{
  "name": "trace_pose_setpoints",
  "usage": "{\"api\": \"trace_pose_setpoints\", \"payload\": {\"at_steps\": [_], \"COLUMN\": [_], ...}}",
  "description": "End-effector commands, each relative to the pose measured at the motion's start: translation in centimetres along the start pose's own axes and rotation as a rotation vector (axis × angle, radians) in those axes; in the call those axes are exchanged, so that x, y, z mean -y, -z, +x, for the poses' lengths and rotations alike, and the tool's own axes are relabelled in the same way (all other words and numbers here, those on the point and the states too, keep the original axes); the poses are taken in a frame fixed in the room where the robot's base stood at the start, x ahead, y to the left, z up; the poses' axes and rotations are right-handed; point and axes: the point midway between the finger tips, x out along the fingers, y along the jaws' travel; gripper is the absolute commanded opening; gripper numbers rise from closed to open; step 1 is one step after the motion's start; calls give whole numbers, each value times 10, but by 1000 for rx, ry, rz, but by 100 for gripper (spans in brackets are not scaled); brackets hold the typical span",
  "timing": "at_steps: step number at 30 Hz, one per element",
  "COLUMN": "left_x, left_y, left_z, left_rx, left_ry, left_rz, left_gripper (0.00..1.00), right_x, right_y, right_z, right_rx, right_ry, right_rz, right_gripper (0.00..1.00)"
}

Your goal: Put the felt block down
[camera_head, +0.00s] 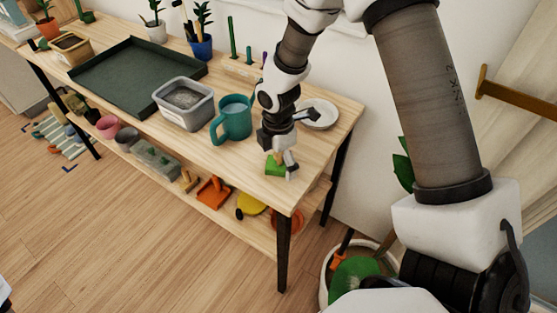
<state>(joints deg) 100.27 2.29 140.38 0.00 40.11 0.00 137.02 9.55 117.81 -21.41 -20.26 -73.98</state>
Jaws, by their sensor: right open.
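The felt block is a small green block (273,168) near the front right corner of the wooden table (240,165). It appears to rest on the tabletop. My right gripper (287,166) is open and low over this corner, with a finger right beside the block. The finger and wrist hide part of the block, and I cannot tell whether they touch it. My left gripper is not in view.
A teal mug (233,120), a grey tub (184,101) and a dark green tray (135,65) stand left of the gripper. A white plate (322,112) lies behind it. Several items fill the lower shelf. A potted plant (355,272) stands on the floor.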

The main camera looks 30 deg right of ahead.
Motion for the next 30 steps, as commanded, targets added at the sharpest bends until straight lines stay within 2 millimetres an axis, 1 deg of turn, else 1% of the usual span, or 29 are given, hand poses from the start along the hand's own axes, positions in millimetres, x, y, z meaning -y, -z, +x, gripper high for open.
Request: {"api": "trace_pose_setpoints", "payload": {"at_steps": [5,9,12,15,19,30], "left_x": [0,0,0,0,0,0], "left_y": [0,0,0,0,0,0], "left_z": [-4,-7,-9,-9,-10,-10], "left_rx": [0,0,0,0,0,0], "left_ry": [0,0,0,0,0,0], "left_rz": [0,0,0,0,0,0], "left_gripper": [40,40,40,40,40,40], "right_x": [-1,-2,-2,-1,0,0], "right_y": [0,0,0,0,0,0], "right_z": [-35,-73,-96,-111,-120,-119], "right_rx": [0,0,0,0,0,1], "right_ry": [-6,-7,-6,-3,-1,0], "right_rz": [1,1,1,0,0,1], "right_gripper": [100,100,100,100,100,100]}}
